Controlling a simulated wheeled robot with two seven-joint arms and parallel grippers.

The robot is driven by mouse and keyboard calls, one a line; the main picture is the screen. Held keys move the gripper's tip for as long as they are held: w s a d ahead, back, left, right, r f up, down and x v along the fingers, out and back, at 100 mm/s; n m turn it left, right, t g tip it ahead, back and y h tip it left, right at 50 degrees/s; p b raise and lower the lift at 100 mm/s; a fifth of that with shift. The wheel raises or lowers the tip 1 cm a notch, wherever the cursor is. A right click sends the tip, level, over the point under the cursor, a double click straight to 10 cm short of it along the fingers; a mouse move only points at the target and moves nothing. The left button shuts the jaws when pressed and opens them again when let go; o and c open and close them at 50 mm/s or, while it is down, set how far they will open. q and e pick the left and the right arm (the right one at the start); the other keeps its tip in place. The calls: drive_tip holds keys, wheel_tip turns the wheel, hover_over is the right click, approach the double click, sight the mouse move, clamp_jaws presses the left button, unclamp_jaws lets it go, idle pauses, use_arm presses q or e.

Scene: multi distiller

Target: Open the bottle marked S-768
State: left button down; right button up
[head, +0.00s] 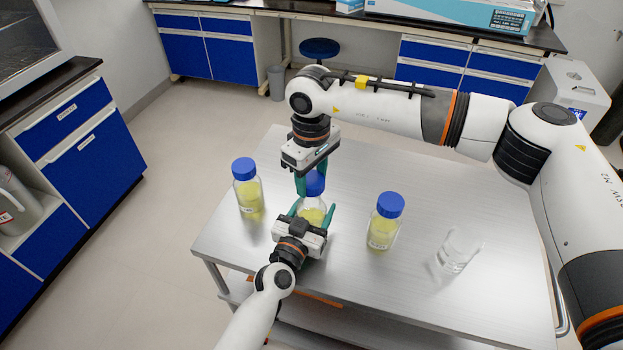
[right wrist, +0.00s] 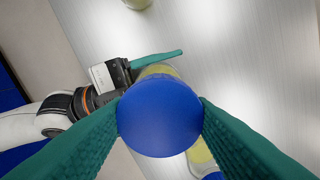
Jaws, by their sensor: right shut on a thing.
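The middle bottle (head: 312,214) holds yellow liquid and stands upright on the metal table. Its blue cap (right wrist: 160,116) is between the green fingers of my right gripper (head: 312,186), which is shut on it from above. The cap hides most of the bottle in the right wrist view. My left gripper (head: 312,214) has its green fingers on both sides of the bottle's body, low down. I cannot tell whether they press on it. Two other blue-capped bottles with yellow liquid stand at the left (head: 249,195) and right (head: 382,226). I cannot read any label marking.
An empty glass beaker (head: 457,250) stands on the metal table (head: 500,200) to the right. The table's left edge lies near the left bottle. The table's right part is clear apart from the beaker. Blue cabinets (head: 85,143) and a stool (head: 319,47) stand away from the table.

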drive_tip(key=shift+r, duration=1.5)
use_arm(q)
drive_tip(key=shift+c, duration=1.4)
unclamp_jaws()
drive_tip(key=shift+s, duration=0.1)
drive_tip(key=b+v, duration=0.1)
drive_tip(key=v, duration=1)
drive_tip(key=shift+s+a, duration=0.15)
drive_tip(key=shift+s, duration=0.15)
use_arm(e)
drive_tip(key=shift+f, duration=0.5)
use_arm(q)
drive_tip(key=shift+s+a+f, duration=0.1)
drive_tip(key=shift+s, duration=0.05)
